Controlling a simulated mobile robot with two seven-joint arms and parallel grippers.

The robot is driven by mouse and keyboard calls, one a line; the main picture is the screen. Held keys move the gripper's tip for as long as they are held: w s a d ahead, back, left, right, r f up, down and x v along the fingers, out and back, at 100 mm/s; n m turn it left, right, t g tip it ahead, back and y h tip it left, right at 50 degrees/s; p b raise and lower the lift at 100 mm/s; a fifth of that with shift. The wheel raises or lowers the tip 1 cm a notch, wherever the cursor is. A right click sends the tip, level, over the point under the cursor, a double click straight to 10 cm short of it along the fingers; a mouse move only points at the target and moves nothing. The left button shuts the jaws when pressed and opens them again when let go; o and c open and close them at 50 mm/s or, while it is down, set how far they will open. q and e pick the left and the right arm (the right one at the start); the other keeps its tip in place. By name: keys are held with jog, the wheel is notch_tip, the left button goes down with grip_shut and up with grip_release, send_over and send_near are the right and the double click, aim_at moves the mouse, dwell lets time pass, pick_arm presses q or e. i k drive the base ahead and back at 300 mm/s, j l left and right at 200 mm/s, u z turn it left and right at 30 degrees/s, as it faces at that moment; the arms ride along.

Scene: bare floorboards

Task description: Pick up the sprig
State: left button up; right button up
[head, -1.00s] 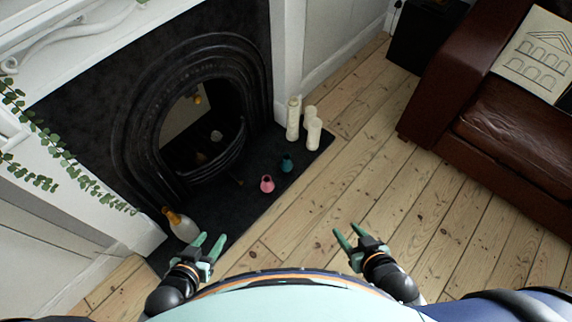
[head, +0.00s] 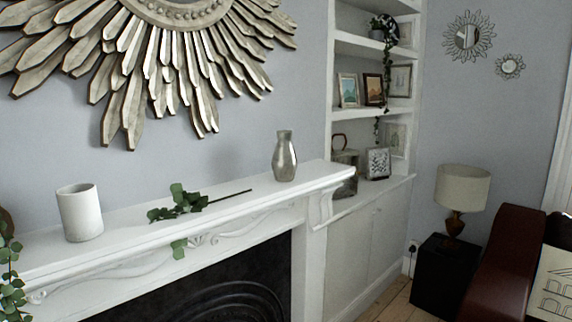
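The sprig (head: 190,202), with green leaves and a thin dark stem, lies on the white mantelpiece (head: 120,238). Its stem points right, toward a grey-silver vase (head: 284,157). Some leaves hang over the front edge of the shelf. Neither of my grippers shows in the head view now.
A white cylindrical pot (head: 80,212) stands left of the sprig. Trailing ivy (head: 10,270) hangs at the left edge. A sunburst mirror frame (head: 150,60) is on the wall above. A lamp (head: 461,195) stands on a black side table (head: 444,278) beside the brown sofa (head: 500,265).

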aim_at(206, 204)
jog(key=i+l+u, duration=0.1)
jog(key=i+l, duration=0.65)
jog(key=i+l+u, duration=0.1)
jog(key=u, duration=1.25)
